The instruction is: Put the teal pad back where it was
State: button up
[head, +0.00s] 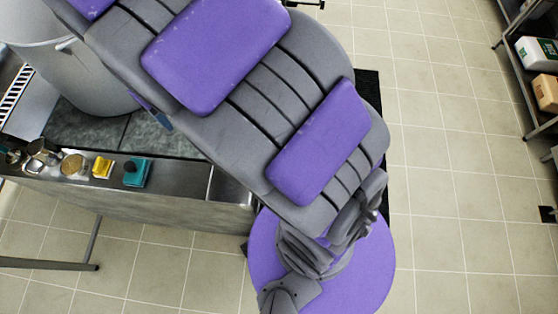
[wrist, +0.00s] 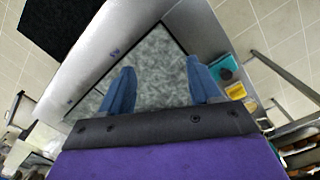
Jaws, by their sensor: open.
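The teal pad (head: 138,177) lies on the metal counter's front strip in the head view, with a small dark item on top of it. It also shows in the wrist view (wrist: 227,68), just right of my right finger. My gripper (wrist: 161,88) is open, its two blue fingers wide apart with nothing between them. Beyond them is a mottled grey surface (wrist: 150,60). In the head view my arm hides most of the gripper; only a bit of blue shows at the arm's lower edge.
A large metal pot (head: 85,85) stands on the counter at left. A yellow pad (head: 102,167) sits left of the teal pad, beside several small metal items. A shelf with boxes (head: 545,92) stands far right. The tiled floor between is clear.

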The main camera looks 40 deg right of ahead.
jog(key=s+d+m, duration=0.1)
jog(key=s+d, duration=0.2)
jog(key=s, duration=0.5)
jog(key=s+d+r+m, duration=0.1)
jog(key=s+d, duration=0.3)
jog(key=s, duration=0.4)
jog(key=s+d+m+g, duration=0.1)
jog(key=s+d, duration=0.2)
jog(key=s, duration=0.5)
jog(key=shift+s+d+r+m+y, duration=0.3)
jog(key=shift+s+d+m, duration=0.05)
jog(key=shift+s+m, duration=0.05)
